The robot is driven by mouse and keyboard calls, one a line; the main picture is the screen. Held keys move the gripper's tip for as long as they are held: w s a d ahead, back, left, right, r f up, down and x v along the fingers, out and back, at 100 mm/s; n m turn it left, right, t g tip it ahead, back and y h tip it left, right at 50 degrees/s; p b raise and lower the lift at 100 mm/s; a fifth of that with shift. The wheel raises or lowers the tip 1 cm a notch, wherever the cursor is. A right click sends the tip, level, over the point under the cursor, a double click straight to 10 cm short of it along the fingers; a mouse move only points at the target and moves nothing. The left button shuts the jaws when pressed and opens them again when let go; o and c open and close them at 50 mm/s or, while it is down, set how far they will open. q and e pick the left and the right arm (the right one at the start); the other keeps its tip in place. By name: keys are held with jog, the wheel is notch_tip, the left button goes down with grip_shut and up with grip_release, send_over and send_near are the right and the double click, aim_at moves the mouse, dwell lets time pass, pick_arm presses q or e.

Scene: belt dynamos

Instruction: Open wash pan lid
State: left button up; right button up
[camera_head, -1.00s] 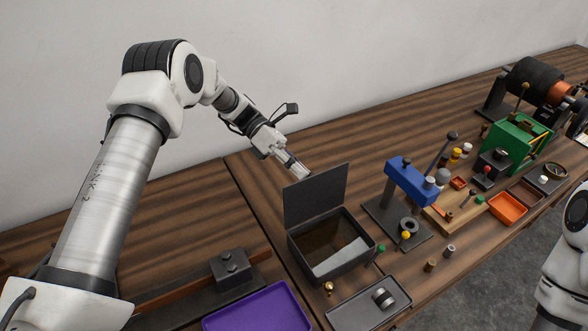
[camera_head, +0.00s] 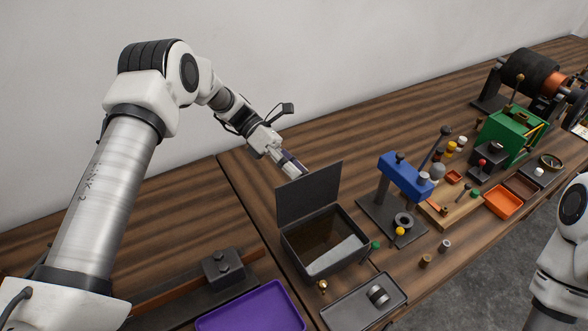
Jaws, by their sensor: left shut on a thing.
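The wash pan (camera_head: 330,262) is a dark box on the wooden bench with brownish liquid inside. Its dark lid (camera_head: 309,196) stands raised, roughly upright, at the pan's back edge. My left gripper (camera_head: 291,165) is behind the lid, at its upper left. Its fingers are close together and point down to the right; the fingertips are partly hidden behind the lid, so what they grip is hidden. Of my right arm only a white part shows at the right edge; its gripper is out of view.
A purple tray (camera_head: 252,310) and a grey tray (camera_head: 352,308) with a metal ring lie in front. A blue press (camera_head: 404,176) stands right of the pan, with orange trays (camera_head: 503,202) and a green machine (camera_head: 508,137) beyond.

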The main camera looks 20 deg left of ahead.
pick_arm(q)
jog(key=shift+f, duration=0.1)
jog(key=v, duration=1.2)
